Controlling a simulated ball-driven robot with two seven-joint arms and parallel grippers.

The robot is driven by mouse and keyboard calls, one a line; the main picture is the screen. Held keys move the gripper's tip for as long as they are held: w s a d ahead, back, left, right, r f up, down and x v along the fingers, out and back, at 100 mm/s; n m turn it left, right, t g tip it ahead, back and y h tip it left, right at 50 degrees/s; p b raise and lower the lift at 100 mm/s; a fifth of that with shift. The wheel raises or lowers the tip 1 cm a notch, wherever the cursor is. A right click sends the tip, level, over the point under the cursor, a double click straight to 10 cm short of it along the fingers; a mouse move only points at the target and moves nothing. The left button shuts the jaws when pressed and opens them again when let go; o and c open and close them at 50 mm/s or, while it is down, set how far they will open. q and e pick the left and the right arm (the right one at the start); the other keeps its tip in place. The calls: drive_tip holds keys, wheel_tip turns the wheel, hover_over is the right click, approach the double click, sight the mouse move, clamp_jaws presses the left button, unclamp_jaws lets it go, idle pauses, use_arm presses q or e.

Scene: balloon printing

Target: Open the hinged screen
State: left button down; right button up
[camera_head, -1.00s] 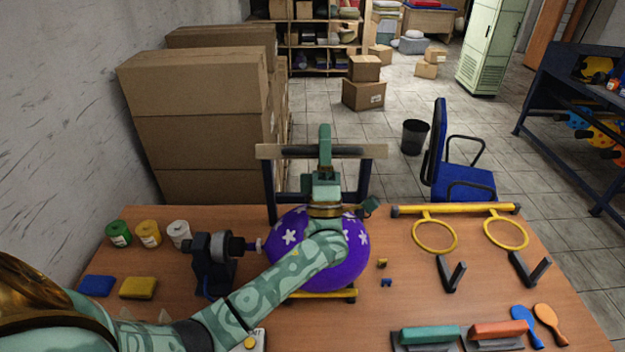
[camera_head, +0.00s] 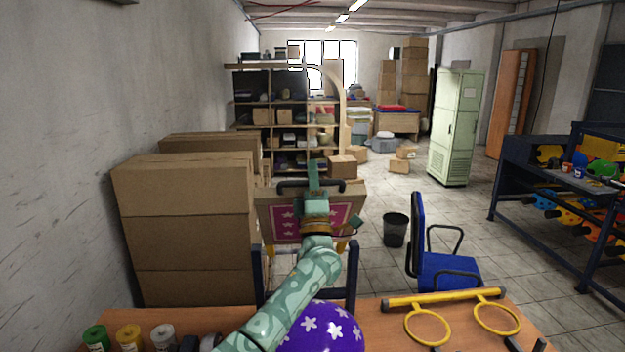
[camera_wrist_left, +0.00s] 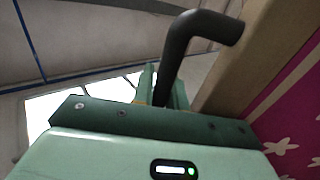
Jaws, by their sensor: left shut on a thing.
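The hinged screen (camera_head: 271,213) has a wooden frame and a pink panel with white stars. It stands raised and tilted behind the table, its pink face towards the head camera. My left gripper (camera_head: 313,178) is at its top edge, shut on the black handle (camera_head: 290,185). In the left wrist view the black bar handle (camera_wrist_left: 184,52) passes between the fingers of my left gripper (camera_wrist_left: 164,90), beside the wooden frame. My left arm hides the middle of the screen. My right gripper is not in view.
A purple balloon with white stars (camera_head: 325,330) sits below the screen on the table (camera_head: 385,335). Paint jars (camera_head: 129,338) stand at left, and a yellow rack with rings (camera_head: 428,328) lies at right. Cardboard boxes (camera_head: 185,215) stand left of the screen.

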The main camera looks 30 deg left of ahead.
use_arm(q)
drive_tip(key=shift+a+f, duration=0.1)
drive_tip(key=shift+f, duration=0.2)
drive_tip(key=c, duration=1.7)
unclamp_jaws()
drive_tip(key=shift+w, duration=0.15)
drive_tip(key=shift+f, duration=0.1)
drive_tip(key=b+v, duration=0.5)
drive_tip(key=v, duration=1.1)
drive_tip(key=shift+s, duration=0.3)
